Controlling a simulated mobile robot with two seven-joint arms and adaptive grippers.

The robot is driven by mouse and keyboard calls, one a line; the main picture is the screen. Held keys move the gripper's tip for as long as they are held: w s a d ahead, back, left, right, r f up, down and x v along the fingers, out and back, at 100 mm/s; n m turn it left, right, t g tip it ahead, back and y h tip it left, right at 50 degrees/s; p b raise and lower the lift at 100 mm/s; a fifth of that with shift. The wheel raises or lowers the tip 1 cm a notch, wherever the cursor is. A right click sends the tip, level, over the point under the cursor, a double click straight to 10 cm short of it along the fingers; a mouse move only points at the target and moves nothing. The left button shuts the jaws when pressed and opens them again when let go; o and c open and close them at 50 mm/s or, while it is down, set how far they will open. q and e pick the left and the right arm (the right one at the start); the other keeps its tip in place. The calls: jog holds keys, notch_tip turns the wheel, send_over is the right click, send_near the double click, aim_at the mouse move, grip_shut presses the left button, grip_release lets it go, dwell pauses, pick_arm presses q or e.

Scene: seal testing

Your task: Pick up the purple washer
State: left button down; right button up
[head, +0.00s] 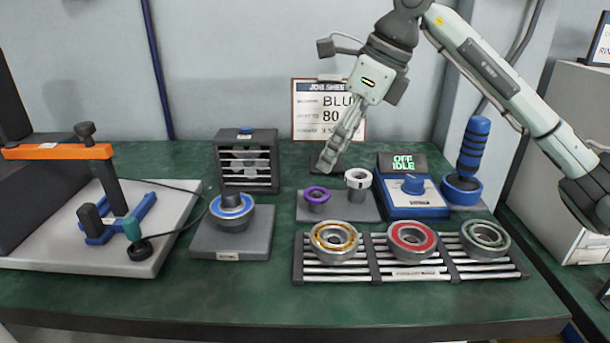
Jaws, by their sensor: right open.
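The purple washer (317,194) is a small ring on top of a short grey post, on a grey plate at the middle of the bench in the head view. A white ring (358,176) sits on a taller post to its right on the same plate. My right gripper (326,165) reaches down from the upper right. Its fingers are above and slightly right of the purple washer, apart from it, with nothing seen between them. The fingers appear nearly edge-on. My left gripper is not in view.
A rack (410,274) with several bearings lies in front of the plate. A blue control box (413,197) reading OFF IDLE stands to the right. A grey slotted box (246,162) and a block with a blue-ringed part (232,247) stand left. The front green bench strip is clear.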

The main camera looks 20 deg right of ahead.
aim_at(317, 192)
jog(key=x, duration=0.7)
jog(key=shift+s+d+f+p, duration=0.1)
jog(key=shift+s+f+p, duration=0.1)
jog(key=shift+s+p, duration=0.1)
jog(key=shift+f, duration=0.2)
jog(key=shift+w, duration=0.1)
jog(key=c, duration=1.2)
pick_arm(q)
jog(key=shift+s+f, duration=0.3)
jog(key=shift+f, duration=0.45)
pick_arm(e)
jog(key=shift+c, duration=0.2)
jog(key=shift+r, duration=0.1)
